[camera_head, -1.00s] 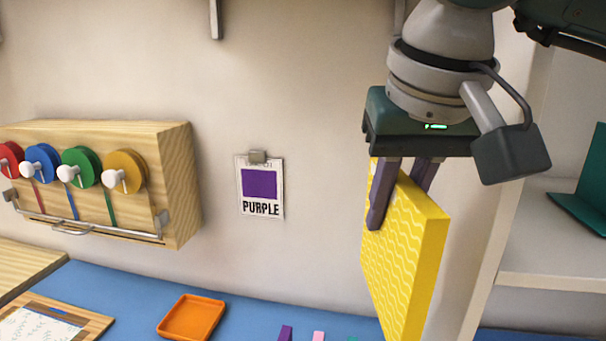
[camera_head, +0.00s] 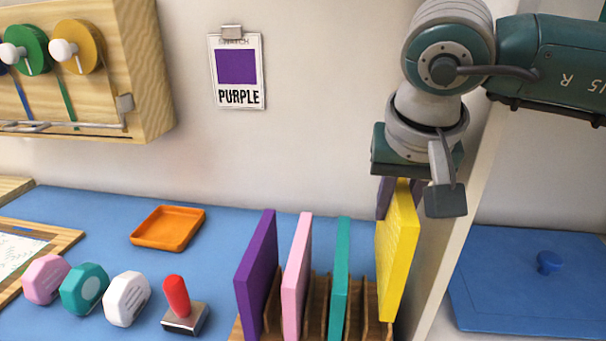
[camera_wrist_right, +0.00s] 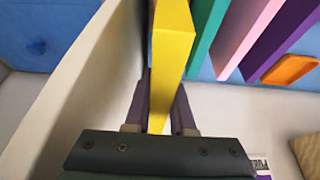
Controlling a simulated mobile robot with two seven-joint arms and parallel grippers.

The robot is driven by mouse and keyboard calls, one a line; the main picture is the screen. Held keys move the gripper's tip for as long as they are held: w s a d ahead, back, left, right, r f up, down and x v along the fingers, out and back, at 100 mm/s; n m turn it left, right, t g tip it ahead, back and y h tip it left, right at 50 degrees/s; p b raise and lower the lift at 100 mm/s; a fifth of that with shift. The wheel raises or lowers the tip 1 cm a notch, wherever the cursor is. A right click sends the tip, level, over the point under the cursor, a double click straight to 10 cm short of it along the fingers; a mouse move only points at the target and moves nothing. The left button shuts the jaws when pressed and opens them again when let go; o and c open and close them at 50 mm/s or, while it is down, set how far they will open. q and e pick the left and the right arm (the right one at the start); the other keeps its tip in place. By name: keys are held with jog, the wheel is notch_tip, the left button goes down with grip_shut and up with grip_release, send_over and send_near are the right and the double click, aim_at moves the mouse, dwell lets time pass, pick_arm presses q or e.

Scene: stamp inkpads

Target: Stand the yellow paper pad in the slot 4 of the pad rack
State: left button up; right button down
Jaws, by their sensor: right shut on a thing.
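The yellow paper pad (camera_head: 398,255) is upright at the right end of the wooden pad rack (camera_head: 373,328), its lower end at the height of the rack's dividers. Whether it touches the slot floor is hidden. My right gripper (camera_head: 400,188) is shut on its top from above. In the right wrist view the yellow pad (camera_wrist_right: 172,45) sits between the fingers (camera_wrist_right: 160,108). A purple pad (camera_head: 257,270), a pink pad (camera_head: 297,275) and a teal pad (camera_head: 340,280) stand in the rack to its left, with an empty gap between teal and yellow. My left gripper is out of view.
A pale upright panel (camera_head: 455,215) stands close to the right of the yellow pad. A red-handled stamp (camera_head: 180,305), several rounded blocks (camera_head: 126,298) and an orange tray (camera_head: 168,228) are to the left. A blue lid (camera_head: 530,285) is beyond the panel.

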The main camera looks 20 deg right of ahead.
jog(key=shift+f+b, duration=4)
jog(key=shift+f, duration=1.05)
jog(key=c, duration=0.7)
grip_release()
jog(key=shift+r, duration=0.1)
